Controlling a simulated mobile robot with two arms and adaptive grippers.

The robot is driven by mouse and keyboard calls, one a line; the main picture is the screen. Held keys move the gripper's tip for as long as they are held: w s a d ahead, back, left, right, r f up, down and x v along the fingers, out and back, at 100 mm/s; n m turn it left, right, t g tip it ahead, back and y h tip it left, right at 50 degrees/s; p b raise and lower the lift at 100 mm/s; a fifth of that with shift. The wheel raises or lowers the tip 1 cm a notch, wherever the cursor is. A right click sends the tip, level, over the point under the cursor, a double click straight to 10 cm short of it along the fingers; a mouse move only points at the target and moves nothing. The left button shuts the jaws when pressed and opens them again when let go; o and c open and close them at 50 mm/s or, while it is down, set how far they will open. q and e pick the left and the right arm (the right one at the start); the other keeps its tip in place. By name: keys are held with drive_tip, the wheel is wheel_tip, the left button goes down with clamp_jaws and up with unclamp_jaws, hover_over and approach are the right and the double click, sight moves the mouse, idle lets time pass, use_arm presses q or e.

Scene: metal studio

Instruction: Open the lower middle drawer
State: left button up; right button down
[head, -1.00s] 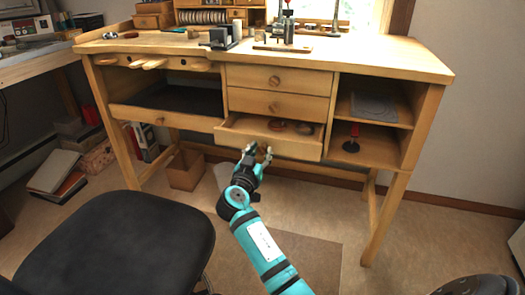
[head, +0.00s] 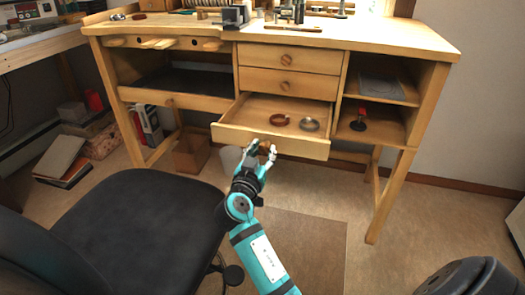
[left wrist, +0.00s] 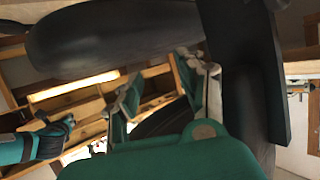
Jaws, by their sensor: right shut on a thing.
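The lower middle drawer (head: 235,134) of the wooden workbench is pulled well out, below two shut drawers. A reddish-brown ring (head: 279,121) and a silvery ring-shaped item (head: 309,124) lie inside it. My right gripper (head: 262,150) is shut on the round knob at the drawer's front; the fingers partly hide the knob. My left gripper (left wrist: 158,88) shows only in the left wrist view, with its two green fingers apart and nothing seen between them. In that view my right arm shows at the left.
A black chair (head: 130,235) stands at the front left, close to my right arm. An open shelf with a red-topped item (head: 360,120) is right of the drawers. A bin (head: 190,154) stands under the bench.

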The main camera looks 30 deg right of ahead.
drive_tip(key=c, duration=0.9)
unclamp_jaws()
drive_tip(key=shift+c, duration=0.2)
drive_tip(key=shift+r, duration=0.1)
wheel_tip(320, 180, up, 10)
